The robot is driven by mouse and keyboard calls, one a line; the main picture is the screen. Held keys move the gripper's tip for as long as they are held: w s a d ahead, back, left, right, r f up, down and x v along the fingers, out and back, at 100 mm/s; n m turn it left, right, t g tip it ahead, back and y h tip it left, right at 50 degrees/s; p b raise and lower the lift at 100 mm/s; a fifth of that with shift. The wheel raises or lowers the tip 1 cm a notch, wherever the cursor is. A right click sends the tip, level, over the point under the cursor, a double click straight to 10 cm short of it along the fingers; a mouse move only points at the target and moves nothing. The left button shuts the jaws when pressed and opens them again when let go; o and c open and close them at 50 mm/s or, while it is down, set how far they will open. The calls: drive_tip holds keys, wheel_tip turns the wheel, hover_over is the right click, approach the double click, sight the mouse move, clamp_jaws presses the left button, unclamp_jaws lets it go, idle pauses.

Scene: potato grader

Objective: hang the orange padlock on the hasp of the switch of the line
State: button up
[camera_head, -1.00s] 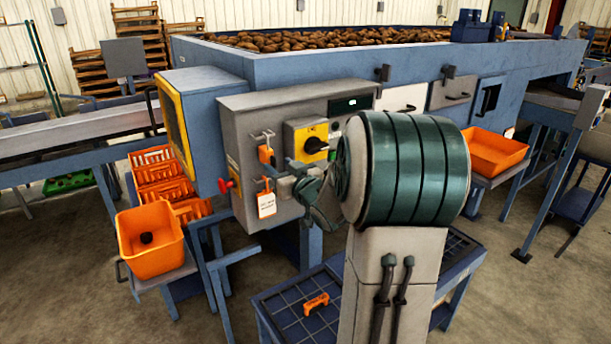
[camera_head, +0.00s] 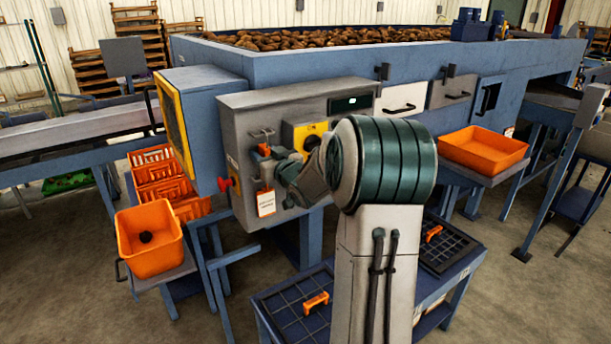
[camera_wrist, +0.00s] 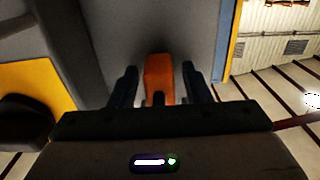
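The orange padlock (camera_head: 264,150) hangs at a small metal bracket (camera_head: 262,133) on the left part of the grey control box. My arm partly covers it. In the wrist view the orange padlock (camera_wrist: 158,75) stands between the two dark fingers of my gripper (camera_wrist: 160,85). A narrow gap shows on each side, so the gripper looks open around it. The switch is a yellow plate (camera_head: 303,128) with a black knob (camera_head: 312,143), just right of my gripper and partly hidden. The plate (camera_wrist: 45,75) and knob (camera_wrist: 25,118) also show in the wrist view. I cannot make out the hasp.
A white tag (camera_head: 266,203) hangs below the padlock. A red knob (camera_head: 225,184) sticks out on the box's left side. Orange crates (camera_head: 150,240) stand at the left. Below, a blue bench (camera_head: 285,310) carries an orange-handled item (camera_head: 316,303).

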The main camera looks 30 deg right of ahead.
drive_tip(key=c, duration=0.8)
drive_tip(key=shift+r, duration=0.1)
drive_tip(key=shift+c, duration=0.2)
drive_tip(key=shift+r+p, duration=0.65)
drive_tip(key=shift+r, duration=0.35)
drive_tip(key=s, duration=0.9)
drive_tip(key=shift+d, duration=0.15)
